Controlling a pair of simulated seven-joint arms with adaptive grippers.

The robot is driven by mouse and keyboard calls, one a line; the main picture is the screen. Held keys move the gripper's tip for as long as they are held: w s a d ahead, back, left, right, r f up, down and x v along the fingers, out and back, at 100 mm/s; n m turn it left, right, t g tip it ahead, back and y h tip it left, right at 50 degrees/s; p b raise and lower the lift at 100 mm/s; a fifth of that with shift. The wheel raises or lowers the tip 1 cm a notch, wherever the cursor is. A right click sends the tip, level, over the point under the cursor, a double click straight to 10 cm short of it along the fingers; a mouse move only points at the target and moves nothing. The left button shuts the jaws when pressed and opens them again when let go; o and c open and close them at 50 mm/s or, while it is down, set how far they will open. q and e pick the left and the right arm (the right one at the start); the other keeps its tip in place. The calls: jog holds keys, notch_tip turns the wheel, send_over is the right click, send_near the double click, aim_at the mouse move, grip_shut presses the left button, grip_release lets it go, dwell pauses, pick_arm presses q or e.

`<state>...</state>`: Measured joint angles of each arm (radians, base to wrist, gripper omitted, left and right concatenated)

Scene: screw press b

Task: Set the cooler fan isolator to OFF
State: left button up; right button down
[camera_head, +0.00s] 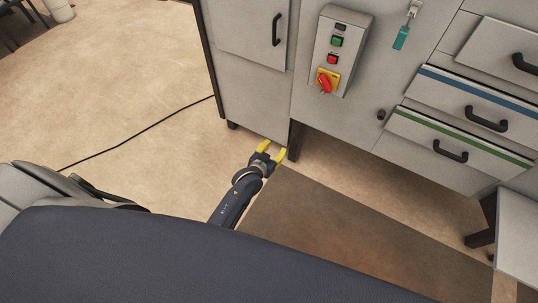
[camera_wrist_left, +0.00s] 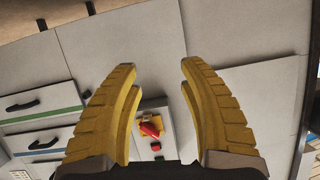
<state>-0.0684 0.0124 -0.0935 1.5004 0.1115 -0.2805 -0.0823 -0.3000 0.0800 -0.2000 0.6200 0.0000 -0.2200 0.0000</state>
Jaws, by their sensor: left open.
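The isolator is a red rotary handle (camera_head: 325,84) on a yellow plate, low on a grey control box (camera_head: 351,28) on the cabinet front. Its handle sits at a slant; position markings are too small to read. A red and a green button sit above it. In the left wrist view the red handle (camera_wrist_left: 150,129) shows between the finger bases, apart from the fingers. My left gripper (camera_head: 272,150), with yellow fingers, is open and empty, below and left of the box in the head view. My left fingers (camera_wrist_left: 158,68) frame bare grey panel at their tips.
Right of the box, a teal tag (camera_head: 401,38) hangs from a key-like fitting. Drawers with blue and green stripes (camera_head: 462,137) have black handles; some stand out from the cabinet. A brown surface (camera_head: 330,235) lies below. A black cable (camera_head: 140,132) crosses the floor at left.

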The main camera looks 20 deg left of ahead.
pick_arm(q)
jog(key=shift+s+a+f+n, duration=0.1)
jog(key=shift+s+f+n, duration=0.5)
jog(key=shift+s+f, duration=0.35)
jog(key=shift+w+f, duration=0.1)
jog(key=shift+w, duration=0.05)
